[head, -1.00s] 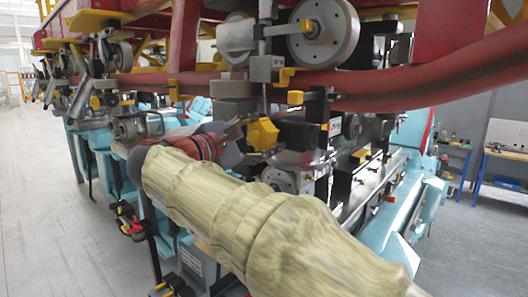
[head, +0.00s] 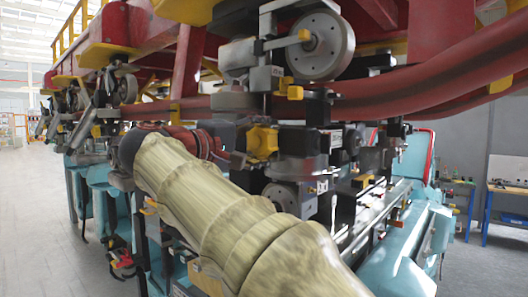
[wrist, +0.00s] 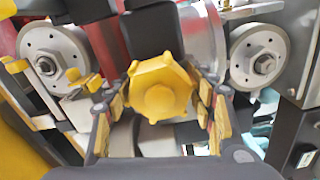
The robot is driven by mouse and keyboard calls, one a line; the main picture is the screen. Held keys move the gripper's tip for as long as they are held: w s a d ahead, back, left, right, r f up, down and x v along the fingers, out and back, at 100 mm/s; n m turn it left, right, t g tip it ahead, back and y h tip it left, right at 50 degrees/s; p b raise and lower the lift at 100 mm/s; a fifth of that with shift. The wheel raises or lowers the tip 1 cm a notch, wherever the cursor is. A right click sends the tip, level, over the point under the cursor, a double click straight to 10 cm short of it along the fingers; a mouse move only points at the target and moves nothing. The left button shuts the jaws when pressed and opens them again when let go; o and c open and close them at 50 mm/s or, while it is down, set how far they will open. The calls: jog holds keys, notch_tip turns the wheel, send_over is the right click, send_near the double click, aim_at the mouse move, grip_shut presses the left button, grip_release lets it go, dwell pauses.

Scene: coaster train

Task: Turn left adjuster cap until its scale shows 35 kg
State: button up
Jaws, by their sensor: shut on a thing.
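The yellow adjuster cap (head: 262,142) is a lobed knob under the red train rail in the head view. It fills the middle of the wrist view (wrist: 158,86), facing the camera. My gripper (wrist: 161,96) has one yellow-padded finger on each side of the cap and is shut on it. In the head view my gripper (head: 238,158) reaches the cap from the left and is partly hidden by my arm. No scale reading is legible in either view.
Grey wheels (head: 320,46) and the red rail (head: 440,85) hang close above the cap. Two round grey wheels (wrist: 258,54) flank it in the wrist view. Black brackets (head: 322,120) stand just right of it. Teal machine housings (head: 405,272) lie below. Open floor (head: 30,225) is at the left.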

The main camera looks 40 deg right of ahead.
jog(key=shift+m, duration=0.4)
jog(key=o, duration=1.2)
jog(key=shift+c, duration=0.2)
jog(key=a, duration=1.2)
jog(key=shift+s, duration=0.45)
